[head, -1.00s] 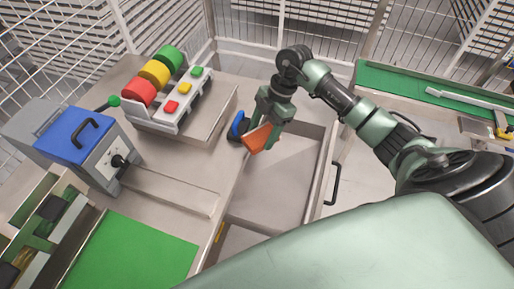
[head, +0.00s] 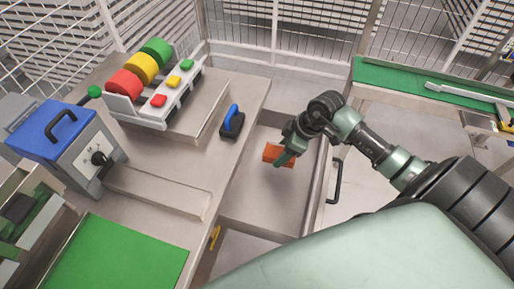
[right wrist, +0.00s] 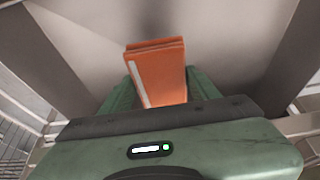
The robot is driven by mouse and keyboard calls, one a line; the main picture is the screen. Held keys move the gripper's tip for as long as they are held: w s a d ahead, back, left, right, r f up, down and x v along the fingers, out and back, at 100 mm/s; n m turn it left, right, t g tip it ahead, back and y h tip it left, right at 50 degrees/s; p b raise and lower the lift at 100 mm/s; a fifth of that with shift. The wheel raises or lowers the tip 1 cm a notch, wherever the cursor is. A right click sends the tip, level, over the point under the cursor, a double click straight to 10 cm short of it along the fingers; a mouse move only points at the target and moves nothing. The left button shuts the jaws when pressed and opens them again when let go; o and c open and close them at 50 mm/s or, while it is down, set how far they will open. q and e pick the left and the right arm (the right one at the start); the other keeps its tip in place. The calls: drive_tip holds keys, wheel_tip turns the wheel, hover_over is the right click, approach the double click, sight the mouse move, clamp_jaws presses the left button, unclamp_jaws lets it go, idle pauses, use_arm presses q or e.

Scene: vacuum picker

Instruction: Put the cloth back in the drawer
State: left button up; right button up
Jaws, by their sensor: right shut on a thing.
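The cloth (head: 274,153) is a folded orange piece. My right gripper (head: 286,157) is shut on it and holds it over the open drawer (head: 258,193). In the right wrist view the cloth (right wrist: 157,75) stands out between the green fingers (right wrist: 158,92), with the drawer's pale floor (right wrist: 215,45) beyond it. I cannot tell whether the cloth touches the drawer floor. The drawer looks otherwise empty where it shows. My left gripper is not in view.
A blue-handled black tool (head: 232,122) stands on the worktop near the drawer. A blue-topped box (head: 65,140), colored discs with buttons (head: 150,65) and a green mat (head: 120,255) are on the left. The drawer handle (head: 335,182) juts out right. A green-topped bench (head: 395,82) is behind.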

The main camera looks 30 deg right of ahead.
sight(253, 163)
wheel_tip(253, 163, down, 8)
drive_tip(key=b, duration=0.6)
drive_tip(key=shift+r, duration=0.25)
drive_tip(key=w+a, duration=0.1)
drive_tip(key=w+a+r, duration=0.1)
drive_tip(key=shift+w+a, duration=0.1)
drive_tip(key=shift+w, duration=0.25)
drive_tip(key=shift+w+a+r+b, duration=0.1)
drive_tip(key=shift+w+a+b, duration=0.3)
drive_tip(key=shift+w+a, duration=0.05)
drive_tip(key=shift+w+a+b, duration=0.6)
drive_tip(key=shift+w+a, duration=0.25)
drive_tip(key=shift+w, duration=0.15)
drive_tip(key=shift+b+x, duration=0.8)
drive_tip(key=shift+b, duration=0.1)
drive_tip(key=shift+r, duration=0.2)
drive_tip(key=shift+s, duration=0.1)
drive_tip(key=o, duration=1.3)
